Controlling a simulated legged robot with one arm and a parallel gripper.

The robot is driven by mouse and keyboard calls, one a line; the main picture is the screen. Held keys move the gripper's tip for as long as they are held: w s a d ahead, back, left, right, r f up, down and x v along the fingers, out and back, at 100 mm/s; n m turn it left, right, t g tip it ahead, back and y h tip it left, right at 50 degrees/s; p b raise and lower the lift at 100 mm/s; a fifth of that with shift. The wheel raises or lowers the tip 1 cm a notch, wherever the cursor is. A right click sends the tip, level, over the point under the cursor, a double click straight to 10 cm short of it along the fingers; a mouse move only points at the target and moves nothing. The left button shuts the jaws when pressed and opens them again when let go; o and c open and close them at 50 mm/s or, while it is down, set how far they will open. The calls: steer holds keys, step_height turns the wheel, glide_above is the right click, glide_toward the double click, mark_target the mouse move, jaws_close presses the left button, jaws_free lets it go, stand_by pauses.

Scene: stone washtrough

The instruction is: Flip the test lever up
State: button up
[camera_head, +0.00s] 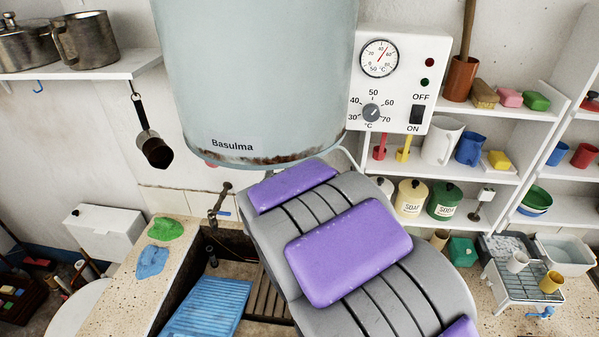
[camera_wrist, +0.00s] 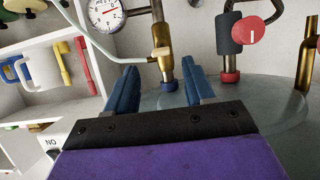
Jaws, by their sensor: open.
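In the wrist view a brass fitting (camera_wrist: 164,30) with a blue collar at its lower end stands between and just beyond my fingers. A small brass piece (camera_wrist: 161,53) sticks out from it and looks like the test lever; its exact position is hard to tell. My gripper (camera_wrist: 160,78) has its two blue fingers apart, with nothing held between them. I cannot tell whether a finger touches the fitting. In the head view my gripper and the fitting are hidden, while the pale boiler tank (camera_head: 262,80) fills the top middle.
In the wrist view a dark-sleeved pipe with a red knob (camera_wrist: 251,32) is right of the fitting, a gauge (camera_wrist: 104,14) and a thin pale tube left. The control box (camera_head: 398,78) stands right of the tank. Shelves and a stone sink (camera_head: 180,280) are nearby.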

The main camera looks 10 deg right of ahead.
steer(key=v, duration=0.8)
steer(key=shift+w+d, duration=0.1)
steer(key=shift+d, duration=0.05)
steer(key=shift+c, duration=0.2)
